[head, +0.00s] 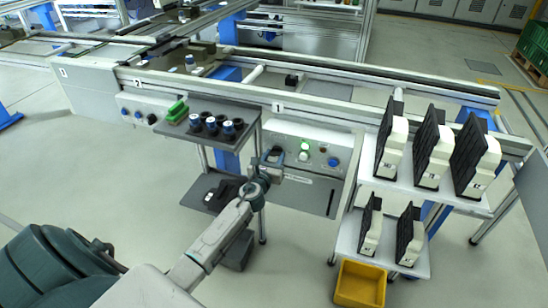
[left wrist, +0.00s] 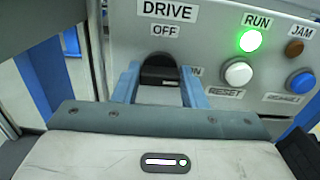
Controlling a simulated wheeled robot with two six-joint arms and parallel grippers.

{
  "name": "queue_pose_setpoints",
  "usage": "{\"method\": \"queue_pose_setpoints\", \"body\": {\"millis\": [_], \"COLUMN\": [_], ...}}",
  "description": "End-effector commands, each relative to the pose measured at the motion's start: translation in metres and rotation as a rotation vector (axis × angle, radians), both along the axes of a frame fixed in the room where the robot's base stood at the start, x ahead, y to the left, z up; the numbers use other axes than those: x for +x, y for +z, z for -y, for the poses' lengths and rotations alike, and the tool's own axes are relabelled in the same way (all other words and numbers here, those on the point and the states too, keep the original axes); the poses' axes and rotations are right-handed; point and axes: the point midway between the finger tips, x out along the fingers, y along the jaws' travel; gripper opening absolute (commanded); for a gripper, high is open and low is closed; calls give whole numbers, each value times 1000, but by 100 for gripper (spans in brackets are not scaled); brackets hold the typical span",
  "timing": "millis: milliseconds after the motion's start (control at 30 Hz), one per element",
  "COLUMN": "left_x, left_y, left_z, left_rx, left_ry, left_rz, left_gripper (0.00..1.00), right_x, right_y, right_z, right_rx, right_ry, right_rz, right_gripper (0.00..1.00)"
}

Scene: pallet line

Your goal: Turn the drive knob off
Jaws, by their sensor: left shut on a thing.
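The drive knob (left wrist: 160,72) is black and sits on the grey control panel (head: 310,140) under the DRIVE and OFF labels in the left wrist view. My left gripper (head: 277,155) is at the left end of that panel in the head view. Its blue fingers (left wrist: 159,82) stand on both sides of the knob and are shut on it. The left part of the ON label is hidden behind the right finger. Which way the knob points is hard to tell. The green RUN lamp (left wrist: 250,41) is lit. My right gripper is not in view.
A white RESET button (left wrist: 238,74), a dark JAM lamp (left wrist: 294,48) and a blue button (left wrist: 301,81) are right of the knob. A shelf with dark cups (head: 212,124) is left of the panel. A rack with black-and-white units (head: 432,152) stands right.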

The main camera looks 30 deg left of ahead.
Motion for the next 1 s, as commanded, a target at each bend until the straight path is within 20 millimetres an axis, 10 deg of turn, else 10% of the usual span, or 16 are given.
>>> {"method": "queue_pose_setpoints", "body": {"millis": [1000], "left_x": [-1], "left_y": [-4], "left_z": [-3], "left_rx": [-838], "left_ry": [0], "left_rz": [201], "left_gripper": [15], "right_x": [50], "right_y": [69], "right_z": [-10], "right_rx": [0], "right_ry": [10], "right_rz": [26], "right_gripper": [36]}}
